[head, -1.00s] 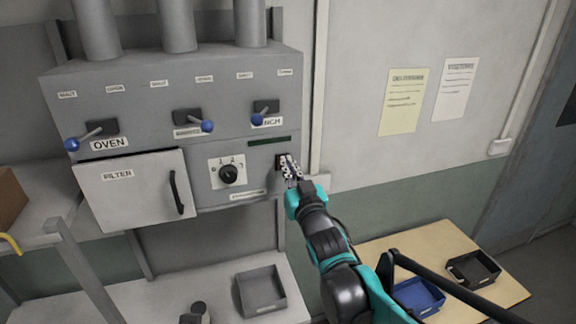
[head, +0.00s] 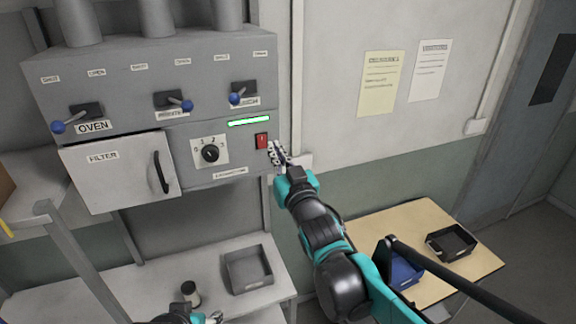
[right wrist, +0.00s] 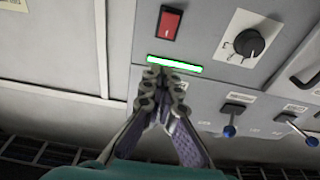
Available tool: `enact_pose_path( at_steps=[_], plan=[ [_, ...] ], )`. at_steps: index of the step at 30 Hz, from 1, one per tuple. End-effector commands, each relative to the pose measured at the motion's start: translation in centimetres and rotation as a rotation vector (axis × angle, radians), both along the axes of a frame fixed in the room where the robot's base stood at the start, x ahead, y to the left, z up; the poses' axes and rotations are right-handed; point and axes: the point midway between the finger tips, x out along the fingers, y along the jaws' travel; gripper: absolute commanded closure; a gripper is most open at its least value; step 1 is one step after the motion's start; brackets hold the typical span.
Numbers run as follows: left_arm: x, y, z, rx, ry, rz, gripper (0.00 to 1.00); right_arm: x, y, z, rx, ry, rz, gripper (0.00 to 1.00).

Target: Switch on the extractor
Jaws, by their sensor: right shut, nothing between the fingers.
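The extractor (head: 150,110) is a grey wall unit with pipes on top. Its red rocker switch (head: 262,141) is in plain view near the right edge of the front; it also shows in the right wrist view (right wrist: 171,22). A green indicator bar (head: 249,121) above the switch is lit. A black rotary dial (head: 210,153) is left of the switch. My right gripper (head: 277,150) is shut and empty, just right of the switch and apart from it. Part of my left gripper (head: 214,317) shows at the bottom edge; its fingers are unclear.
Several blue-knobbed levers and a filter door (head: 117,172) are on the unit. A grey tray (head: 247,269) is on the bench below. A wooden table (head: 436,222) at right holds a blue bin (head: 405,270) and a black bin (head: 451,242).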

Motion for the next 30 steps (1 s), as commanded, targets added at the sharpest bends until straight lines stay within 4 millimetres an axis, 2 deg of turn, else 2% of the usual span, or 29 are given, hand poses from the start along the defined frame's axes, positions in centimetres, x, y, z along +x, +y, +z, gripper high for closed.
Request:
enact_pose_path(
  at_steps=[6,12,18,27,30],
  plan=[
    [0.1,0.0,-0.3,0.0,-0.001,0.0,0.43,-3.4,-1.1,0.5,-0.001,0.0,0.0,1.0],
    [0.0,0.0,-0.4,0.0,0.0,0.0,0.43,-5.8,-1.9,0.8,-0.001,0.0,-0.001,1.0],
    [0.0,0.0,-0.4,0.0,0.0,0.0,0.43,-6.7,-2.2,1.0,0.0,0.0,0.0,1.0],
    [0.0,0.0,-0.4,0.0,0.0,0.0,0.43,-6.7,-2.2,1.0,0.0,0.0,0.0,1.0],
    [0.0,0.0,-1.0,0.0,0.0,0.0,0.43,-6.8,-2.5,0.1,-0.003,0.01,-0.007,1.0]
  ],
)
